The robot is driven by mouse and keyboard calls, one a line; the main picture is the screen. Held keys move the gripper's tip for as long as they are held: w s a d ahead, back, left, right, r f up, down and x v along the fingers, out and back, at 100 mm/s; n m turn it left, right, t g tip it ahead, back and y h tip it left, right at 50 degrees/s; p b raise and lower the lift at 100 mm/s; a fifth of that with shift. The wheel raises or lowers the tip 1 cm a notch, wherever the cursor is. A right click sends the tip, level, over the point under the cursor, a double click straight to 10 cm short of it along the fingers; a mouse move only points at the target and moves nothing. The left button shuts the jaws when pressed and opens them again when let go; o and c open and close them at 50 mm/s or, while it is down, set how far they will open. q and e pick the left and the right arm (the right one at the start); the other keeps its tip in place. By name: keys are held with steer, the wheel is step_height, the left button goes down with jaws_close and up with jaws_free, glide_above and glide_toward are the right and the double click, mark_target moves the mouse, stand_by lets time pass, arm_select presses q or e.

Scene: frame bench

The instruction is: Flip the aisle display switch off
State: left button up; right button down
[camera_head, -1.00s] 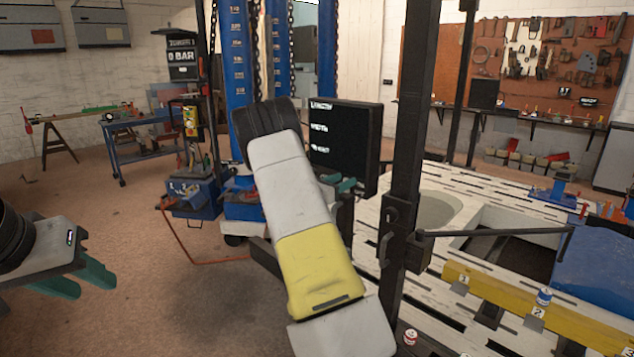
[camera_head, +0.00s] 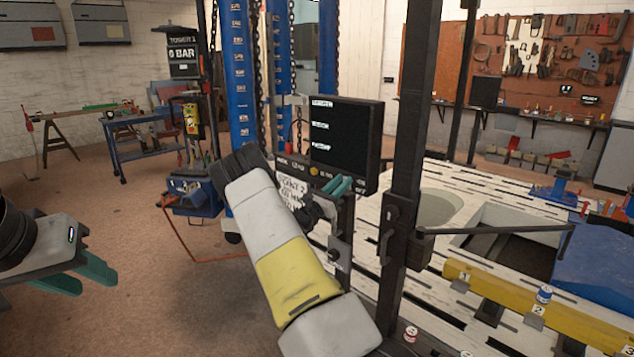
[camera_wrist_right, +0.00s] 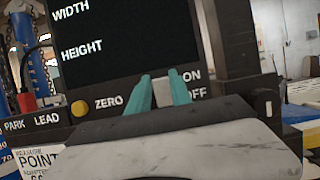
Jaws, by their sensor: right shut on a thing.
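The display (camera_head: 342,145) is a black screen on a post, left of the dark upright. In the right wrist view its screen (camera_wrist_right: 125,40) reads WIDTH and HEIGHT, above a dark strip with a yellow ZERO button (camera_wrist_right: 80,108) and ON over OFF labels (camera_wrist_right: 192,84). My right gripper (camera_head: 340,187) is at the strip's right part. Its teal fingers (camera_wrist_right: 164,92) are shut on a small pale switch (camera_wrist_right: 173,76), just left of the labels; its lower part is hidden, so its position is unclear. My left gripper (camera_head: 82,276) is open and empty, over the floor at left.
A dark upright (camera_head: 405,150) with a side arm stands just right of the display. Behind it is a pale slotted platform (camera_head: 460,185) with a yellow beam (camera_head: 545,305). Blue posts with chains (camera_head: 240,80) stand behind my right arm.

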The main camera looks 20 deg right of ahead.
steer(key=c, duration=1.2)
jaws_free()
steer(key=shift+o, duration=0.2)
steer(key=shift+a+f, duration=0.1)
steer(key=v, duration=0.7)
steer(key=shift+a, duration=0.3)
steer(key=shift+s+f, duration=0.1)
steer(key=shift+s, duration=0.05)
